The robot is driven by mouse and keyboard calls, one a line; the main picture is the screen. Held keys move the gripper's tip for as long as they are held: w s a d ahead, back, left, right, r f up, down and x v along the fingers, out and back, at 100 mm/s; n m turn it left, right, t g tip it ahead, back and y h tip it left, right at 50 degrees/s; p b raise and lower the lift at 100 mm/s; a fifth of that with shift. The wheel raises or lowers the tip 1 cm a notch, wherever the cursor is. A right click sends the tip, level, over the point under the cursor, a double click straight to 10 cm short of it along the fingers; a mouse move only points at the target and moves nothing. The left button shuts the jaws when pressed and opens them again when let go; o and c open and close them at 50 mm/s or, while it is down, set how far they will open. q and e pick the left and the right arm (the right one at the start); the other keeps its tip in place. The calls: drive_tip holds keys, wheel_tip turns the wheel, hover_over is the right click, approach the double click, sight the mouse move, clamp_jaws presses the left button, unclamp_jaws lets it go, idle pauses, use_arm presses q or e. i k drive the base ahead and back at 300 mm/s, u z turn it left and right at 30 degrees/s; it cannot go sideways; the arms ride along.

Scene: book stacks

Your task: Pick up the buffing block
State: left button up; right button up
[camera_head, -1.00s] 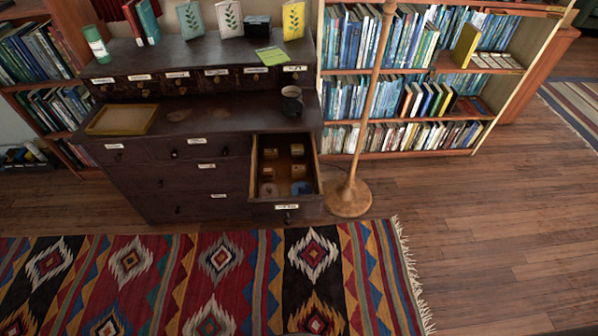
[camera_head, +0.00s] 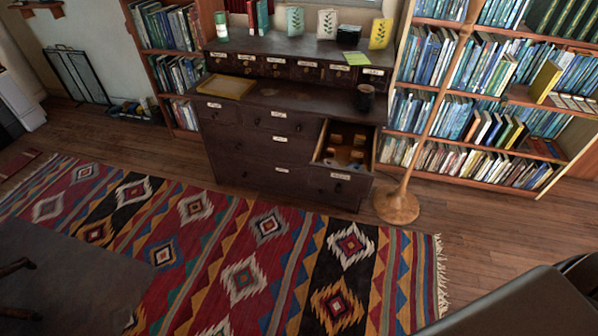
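An open drawer (camera_head: 343,184) sticks out at the upper right of the dark wooden chest (camera_head: 270,150). Several small tan blocks and a blue round item lie in it. They are too small to tell which, if any, is the buffing block. On the chest top are a shallow yellowish tray (camera_head: 226,87), a dark mug (camera_head: 364,97) and a green card (camera_head: 357,59).
A wooden lamp stand (camera_head: 397,207) stands just right of the drawer, before full bookshelves (camera_head: 487,125). A patterned rug (camera_head: 215,245) covers the floor before the chest. A dark object (camera_head: 530,305) fills the lower right corner, and a grey surface (camera_head: 75,275) the lower left.

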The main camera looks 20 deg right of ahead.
sight(356, 157)
drive_tip(key=u, duration=0.35)
drive_tip(key=k, duration=0.5)
drive_tip(key=u, duration=0.45)
drive_tip(key=i, duration=1.3)
drive_tip(key=z, duration=0.75)
drive_tip(key=i, duration=0.9)
drive_tip(key=z, duration=1.45)
drive_tip(key=i, duration=0.5)
drive_tip(key=z, duration=0.45)
